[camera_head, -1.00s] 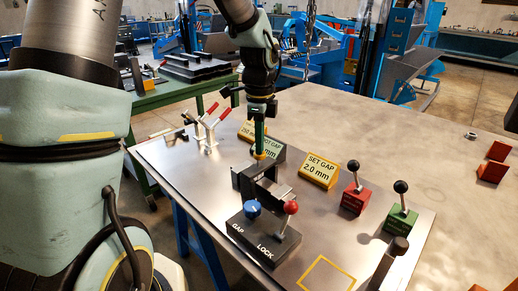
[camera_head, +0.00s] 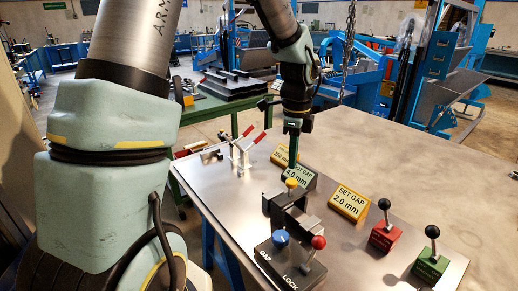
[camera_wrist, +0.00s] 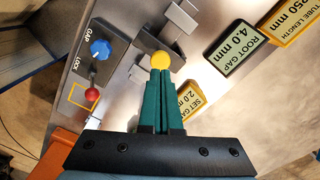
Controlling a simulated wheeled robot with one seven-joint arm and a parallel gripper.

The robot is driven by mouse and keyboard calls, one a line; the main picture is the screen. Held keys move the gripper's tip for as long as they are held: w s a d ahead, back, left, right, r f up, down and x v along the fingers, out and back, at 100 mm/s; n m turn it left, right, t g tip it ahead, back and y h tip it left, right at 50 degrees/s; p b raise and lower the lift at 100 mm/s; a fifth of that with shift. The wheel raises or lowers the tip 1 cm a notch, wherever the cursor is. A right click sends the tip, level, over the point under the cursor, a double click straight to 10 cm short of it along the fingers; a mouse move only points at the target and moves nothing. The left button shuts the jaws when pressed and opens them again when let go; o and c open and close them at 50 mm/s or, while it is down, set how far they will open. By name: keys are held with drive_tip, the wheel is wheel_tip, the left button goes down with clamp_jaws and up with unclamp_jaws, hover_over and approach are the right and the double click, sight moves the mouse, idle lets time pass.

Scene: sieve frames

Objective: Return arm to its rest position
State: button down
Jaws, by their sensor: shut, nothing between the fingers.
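My gripper (camera_head: 293,165) points straight down over the steel bench plate, its green fingers together and empty. Its tips show in the wrist view (camera_wrist: 160,74) right beside a yellow knob in the picture. The yellow knob (camera_head: 291,183) sits on a dark clamp block (camera_head: 283,213), just below the fingertips in the head view. I cannot tell the exact gap between tips and knob. My arm reaches out from the left and bends down over the bench.
The gap and lock box has a blue knob (camera_head: 280,238) and a red lever ball (camera_head: 318,242). Yellow sign (camera_head: 348,203), red lever box (camera_head: 384,237) and green lever box (camera_head: 431,262) stand to the right. Red-handled toggle clamps (camera_head: 243,152) stand left. The table's far right is clear.

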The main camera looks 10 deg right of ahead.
drive_tip(key=s+a+n, duration=0.2)
drive_tip(key=a+n, duration=0.9)
drive_tip(key=a, duration=0.2)
drive_tip(key=s+a+n+t, duration=0.1)
drive_tip(key=s+a+n, duration=0.1)
drive_tip(key=a+n, duration=1)
drive_tip(key=shift+s+a+r+t, duration=0.3)
drive_tip(key=shift+a, duration=0.2)
